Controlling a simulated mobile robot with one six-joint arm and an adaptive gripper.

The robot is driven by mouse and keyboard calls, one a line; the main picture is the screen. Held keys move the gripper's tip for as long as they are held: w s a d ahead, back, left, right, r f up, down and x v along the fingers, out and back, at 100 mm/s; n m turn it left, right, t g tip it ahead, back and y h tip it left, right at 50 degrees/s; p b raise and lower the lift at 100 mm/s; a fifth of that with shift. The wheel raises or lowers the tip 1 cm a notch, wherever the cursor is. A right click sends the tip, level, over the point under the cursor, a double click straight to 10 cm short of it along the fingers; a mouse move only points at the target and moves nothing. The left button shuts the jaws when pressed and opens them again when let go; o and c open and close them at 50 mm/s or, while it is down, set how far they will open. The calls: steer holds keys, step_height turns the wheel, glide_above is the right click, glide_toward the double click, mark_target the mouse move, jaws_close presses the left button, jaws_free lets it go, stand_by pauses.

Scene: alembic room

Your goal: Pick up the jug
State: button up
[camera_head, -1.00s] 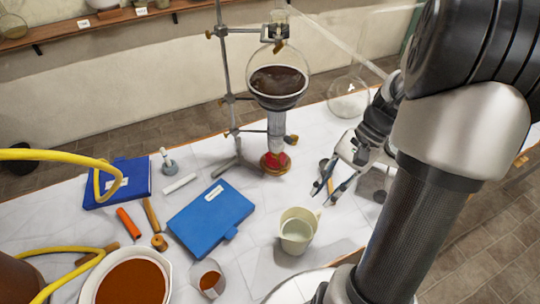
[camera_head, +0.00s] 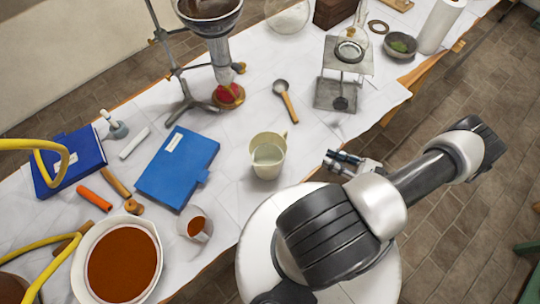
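The jug (camera_head: 267,157) is a cream-coloured vessel holding pale liquid. It stands upright on the white-topped table, near its front edge. My gripper (camera_head: 331,161) is to the right of the jug, pointing left towards it, with a clear gap between them. Two dark fingers show, but they are small and partly hidden by the gripper's body. Nothing is seen between them.
A blue book (camera_head: 178,168) and a small cup of brown liquid (camera_head: 196,226) are left of the jug. A spoon (camera_head: 286,101) lies behind it. A metal stand (camera_head: 343,75) stands at the back right. A large bowl (camera_head: 77,262) is at the front left.

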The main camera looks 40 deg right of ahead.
glide_toward(285, 138)
steer(key=w, duration=0.1)
steer(key=w+a+f, duration=0.1)
steer(key=w, duration=0.2)
steer(key=shift+a+f, duration=0.3)
steer(key=shift+f, duration=0.05)
steer(key=shift+b+x, duration=0.65)
steer(key=shift+x, duration=2.3)
steer(key=shift+d+r, duration=0.1)
steer(key=shift+r, duration=0.05)
jaws_close()
